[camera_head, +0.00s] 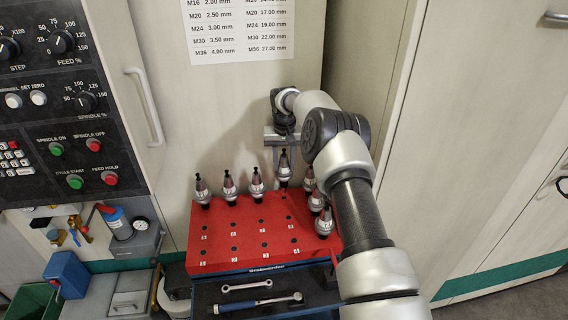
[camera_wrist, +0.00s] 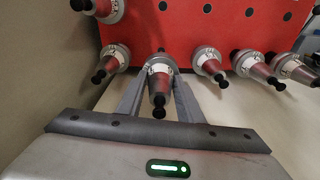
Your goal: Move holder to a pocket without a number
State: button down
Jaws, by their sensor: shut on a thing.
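My gripper (camera_head: 284,172) is shut on a holder (camera_head: 284,161), a silver and reddish tool holder with a black tip. It is upright at the back edge of the red board (camera_head: 215,222) and appears slightly higher than its neighbours. In the wrist view the held holder (camera_wrist: 159,83) sits between the two grey fingers (camera_wrist: 157,92). The board has rows of dark pockets; small white number labels show beside pockets in the front and middle rows (camera_head: 234,248). The labels are too small to read surely.
Other holders stand along the back row (camera_head: 229,187) and down the right side (camera_head: 324,224), close to my gripper. The board's middle and front pockets are empty. A blue-edged tray (camera_head: 225,305) with wrenches lies in front. A cabinet wall rises behind; a control panel (camera_head: 60,100) stands left.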

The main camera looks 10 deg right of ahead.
aim_at(284, 177)
dwell(0.4)
jog(key=shift+w+f+b, duration=0.1)
jog(key=shift+f+b, duration=0.8)
jog(key=shift+f, duration=0.5)
jog(key=shift+f+b, duration=1.2)
jog(key=shift+f, duration=0.4)
jog(key=shift+f+b, duration=0.15)
jog(key=shift+b, duration=0.15)
jog(key=c, duration=1.2)
grip_release()
jog(key=shift+o, duration=0.2)
jog(key=shift+s+f, duration=0.2)
notch_tip(284, 177, up, 18)
jog(key=s, duration=0.2)
jog(key=shift+a+f, duration=0.15)
jog(key=shift+f, duration=0.05)
